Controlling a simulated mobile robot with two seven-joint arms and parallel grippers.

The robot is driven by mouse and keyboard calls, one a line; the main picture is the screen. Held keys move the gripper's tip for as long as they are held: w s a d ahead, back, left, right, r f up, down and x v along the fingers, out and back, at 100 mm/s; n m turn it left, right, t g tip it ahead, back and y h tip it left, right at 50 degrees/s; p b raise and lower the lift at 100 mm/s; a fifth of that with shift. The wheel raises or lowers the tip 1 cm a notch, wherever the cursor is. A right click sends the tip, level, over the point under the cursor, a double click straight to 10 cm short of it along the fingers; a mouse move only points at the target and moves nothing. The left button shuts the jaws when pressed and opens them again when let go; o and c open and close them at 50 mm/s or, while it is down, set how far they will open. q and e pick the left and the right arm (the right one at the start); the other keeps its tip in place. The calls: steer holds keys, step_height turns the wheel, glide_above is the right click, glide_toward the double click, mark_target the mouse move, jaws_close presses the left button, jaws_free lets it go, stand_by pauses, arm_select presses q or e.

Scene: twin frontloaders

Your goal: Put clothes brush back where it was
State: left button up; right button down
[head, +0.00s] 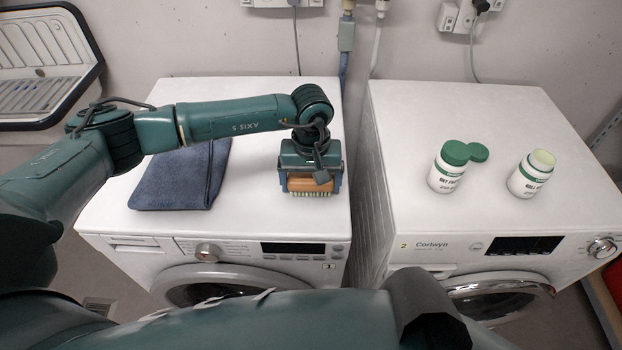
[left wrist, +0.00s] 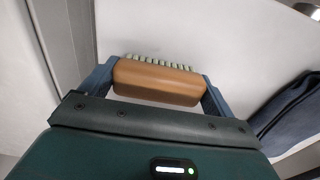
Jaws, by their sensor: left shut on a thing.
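The clothes brush (head: 311,184) has an orange-brown wooden back and pale bristles. It is between the fingers of my left gripper (head: 311,186), over the front right part of the left washing machine's white top (head: 255,215). In the left wrist view the brush (left wrist: 158,82) lies crosswise between the two blue fingers of the left gripper (left wrist: 158,88), which are shut on its ends. The bristles point away from the palm. I cannot tell whether the bristles touch the top. My right gripper is not in view.
A folded dark blue cloth (head: 180,178) lies left of the brush. The right washing machine (head: 480,120) carries an open white bottle (head: 531,174), another white bottle (head: 447,168) and a loose green cap (head: 478,152). A gap separates the machines. A sink (head: 45,60) stands at the left.

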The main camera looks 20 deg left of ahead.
mark_target(311, 179)
arm_select(q)
steer(key=shift+f, duration=0.35)
steer(key=o, duration=0.6)
steer(key=shift+o, duration=0.2)
steer(key=shift+r, duration=0.1)
step_height(311, 179, up, 12)
steer(key=b, duration=0.2)
steer(key=shift+r, duration=0.15)
